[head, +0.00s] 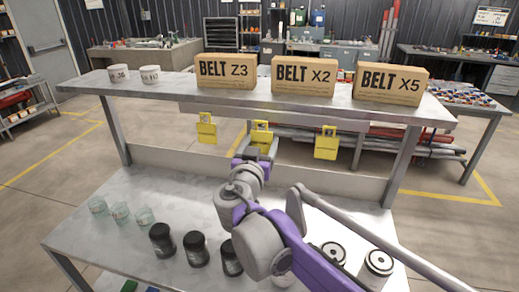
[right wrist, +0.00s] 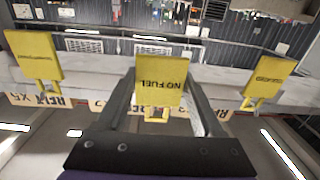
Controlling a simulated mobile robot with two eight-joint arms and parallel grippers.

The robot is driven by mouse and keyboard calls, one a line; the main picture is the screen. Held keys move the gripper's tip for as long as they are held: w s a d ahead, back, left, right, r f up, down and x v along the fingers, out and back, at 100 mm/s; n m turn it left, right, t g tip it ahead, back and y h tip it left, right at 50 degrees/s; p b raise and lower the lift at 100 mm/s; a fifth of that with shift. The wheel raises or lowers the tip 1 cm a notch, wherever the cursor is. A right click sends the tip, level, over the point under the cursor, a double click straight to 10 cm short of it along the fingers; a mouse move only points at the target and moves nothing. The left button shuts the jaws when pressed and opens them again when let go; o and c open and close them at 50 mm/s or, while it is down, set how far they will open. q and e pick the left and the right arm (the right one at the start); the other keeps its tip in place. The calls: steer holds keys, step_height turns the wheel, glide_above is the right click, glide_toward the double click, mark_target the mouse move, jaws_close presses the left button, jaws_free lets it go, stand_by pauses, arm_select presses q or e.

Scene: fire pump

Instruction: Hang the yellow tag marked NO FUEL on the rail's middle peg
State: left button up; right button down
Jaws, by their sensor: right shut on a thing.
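The yellow NO FUEL tag (right wrist: 160,80) is between the fingers of my right gripper (right wrist: 160,92), which is shut on it. In the head view the same tag (head: 262,132) is at the middle of the rail (head: 270,113), with my right gripper (head: 258,153) just below it. Its yellow top loop (right wrist: 156,114) is at the rail, but I cannot tell whether it is around the middle peg, which is hidden. Other yellow tags hang to the left (head: 207,130) and right (head: 326,144), apart from it. My left gripper is not in view.
Three belt boxes (head: 304,77) and two white cups (head: 150,75) stand on the shelf above the rail. Glass jars (head: 120,212) and black-lidded jars (head: 196,248) stand on the lower bench (head: 170,195), partly behind my right arm.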

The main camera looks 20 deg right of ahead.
steer(key=shift+x, duration=0.8)
steer(key=shift+w+d+f, duration=0.1)
steer(key=shift+w+d, duration=0.15)
steer(key=shift+d, duration=0.05)
steer(key=shift+w+f+p, duration=0.2)
steer(key=shift+w+p, duration=0.05)
steer(key=shift+p, duration=0.1)
steer(key=shift+s+d, duration=0.1)
jaws_free()
steer(key=v, duration=1.1)
steer(key=shift+f, duration=0.15)
